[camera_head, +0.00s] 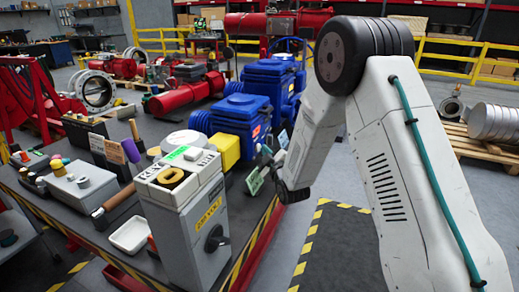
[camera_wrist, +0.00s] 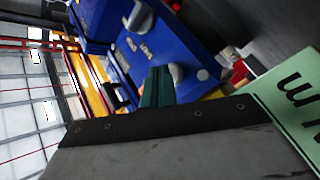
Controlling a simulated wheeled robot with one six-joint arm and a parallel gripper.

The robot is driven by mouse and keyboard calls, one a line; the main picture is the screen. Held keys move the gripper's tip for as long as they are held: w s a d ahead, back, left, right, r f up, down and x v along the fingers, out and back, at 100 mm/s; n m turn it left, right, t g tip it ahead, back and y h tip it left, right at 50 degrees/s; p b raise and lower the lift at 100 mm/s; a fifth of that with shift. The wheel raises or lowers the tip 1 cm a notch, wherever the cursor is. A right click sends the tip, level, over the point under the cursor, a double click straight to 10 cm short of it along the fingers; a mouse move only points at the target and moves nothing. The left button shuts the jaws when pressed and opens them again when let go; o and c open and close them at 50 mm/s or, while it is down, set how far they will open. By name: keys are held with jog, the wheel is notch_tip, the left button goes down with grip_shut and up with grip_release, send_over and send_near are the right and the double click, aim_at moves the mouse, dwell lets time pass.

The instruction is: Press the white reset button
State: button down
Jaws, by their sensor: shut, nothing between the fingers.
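A grey box (camera_head: 80,193) with several small coloured buttons lies on the left of the dark bench in the head view. A pale, whitish button (camera_head: 83,182) is on its front face; at this size I cannot tell whether it is the reset button. My gripper (camera_head: 264,160) is at the bench's right side, beside the blue actuator and well away from the button box. In the wrist view the dark green fingers (camera_wrist: 157,88) are together and empty, pointing towards the blue housing (camera_wrist: 150,45). No white reset button can be made out in the wrist view.
A tall grey control station (camera_head: 187,230) with a yellow ring on top stands at the bench's front. A white tray (camera_head: 130,234), a brown-handled tool (camera_head: 119,198) and upright tools crowd the bench. Blue actuators (camera_head: 243,115) stand behind. A green label (camera_wrist: 295,100) is close on the right.

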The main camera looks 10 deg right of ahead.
jog(key=shift+w+a, duration=0.15)
jog(key=shift+a, duration=0.1)
dwell(0.6)
jog(key=shift+s+d, duration=0.5)
jog(key=shift+d, duration=0.15)
jog(key=shift+s+d, duration=0.1)
jog(key=shift+d, duration=0.05)
jog(key=shift+s+d, duration=0.7)
jog(key=shift+d, duration=0.25)
jog(key=shift+s+d, duration=0.7)
jog(key=shift+d, duration=0.25)
jog(key=shift+r, duration=0.1)
